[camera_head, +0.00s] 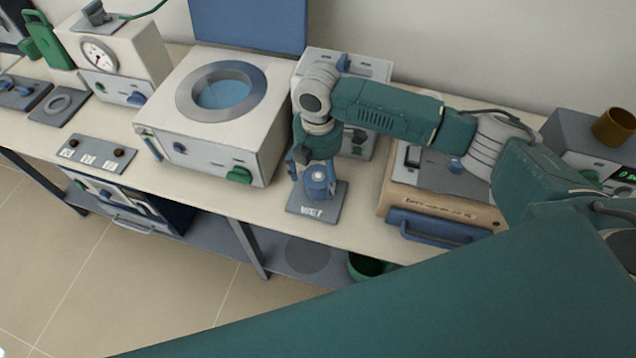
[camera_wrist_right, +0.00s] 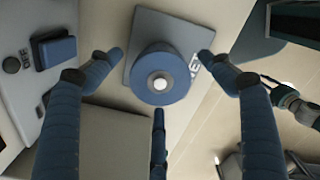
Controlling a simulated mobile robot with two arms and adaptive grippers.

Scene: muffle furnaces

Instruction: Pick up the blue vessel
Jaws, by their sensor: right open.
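The blue vessel (camera_head: 319,183) stands upright on a small grey mat (camera_head: 330,207) with white lettering, near the front of the bench. In the right wrist view the vessel (camera_wrist_right: 161,76) is seen from above, round and blue with a pale knob at its centre, on the grey mat (camera_wrist_right: 147,22). My right gripper (camera_wrist_right: 160,70) is open, its blue fingers spread around the vessel with visible gaps. In the head view the right gripper (camera_head: 308,170) is directly above and behind the vessel and partly hides it. My left gripper is not in view.
A white box with a round blue opening (camera_head: 270,125) stands left of the vessel. A beige-fronted box with a blue handle (camera_head: 445,212) stands to its right. A grey-white unit (camera_head: 345,65) stands behind. The bench front edge is close to the mat.

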